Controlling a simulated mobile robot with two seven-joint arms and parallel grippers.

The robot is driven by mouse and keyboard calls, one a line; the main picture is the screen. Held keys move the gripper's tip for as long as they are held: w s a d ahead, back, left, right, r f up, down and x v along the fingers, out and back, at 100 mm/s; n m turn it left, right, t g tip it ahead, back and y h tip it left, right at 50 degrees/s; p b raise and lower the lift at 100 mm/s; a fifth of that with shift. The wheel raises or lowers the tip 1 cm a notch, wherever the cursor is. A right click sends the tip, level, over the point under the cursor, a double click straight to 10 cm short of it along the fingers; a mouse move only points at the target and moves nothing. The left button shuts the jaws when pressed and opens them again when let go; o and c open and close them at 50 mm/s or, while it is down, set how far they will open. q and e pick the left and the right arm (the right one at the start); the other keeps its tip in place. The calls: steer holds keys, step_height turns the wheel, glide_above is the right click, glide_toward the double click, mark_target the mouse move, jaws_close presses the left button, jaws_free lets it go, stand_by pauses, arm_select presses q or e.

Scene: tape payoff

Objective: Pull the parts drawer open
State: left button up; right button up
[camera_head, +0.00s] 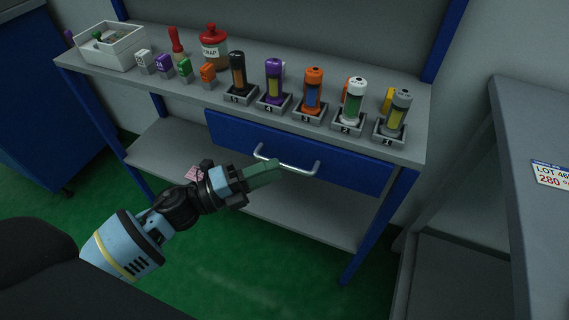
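The blue parts drawer (345,168) sits under the grey bench top, and its front looks flush with the bench, so it appears closed. A silver bar handle (300,168) runs across its front. My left gripper (272,170) reaches in from the left, with its grey-green fingers overlapping the left part of the handle in the camera_head view. I cannot tell whether the fingers touch the handle or are in front of it. The fingers overlap each other, so their gap is hidden. My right gripper is not in view.
On the bench top (195,92) stand several coloured tubes in numbered holders, small tagged blocks, a red scrap jar (214,48) and a white bin (108,47). A lower shelf (300,215) lies below the drawer. A grey table (535,130) stands at the right.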

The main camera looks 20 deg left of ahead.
mark_target(285, 164)
arm_select(q)
steer(key=shift+x, duration=1.95)
steer(key=shift+c, duration=0.2)
jaws_close()
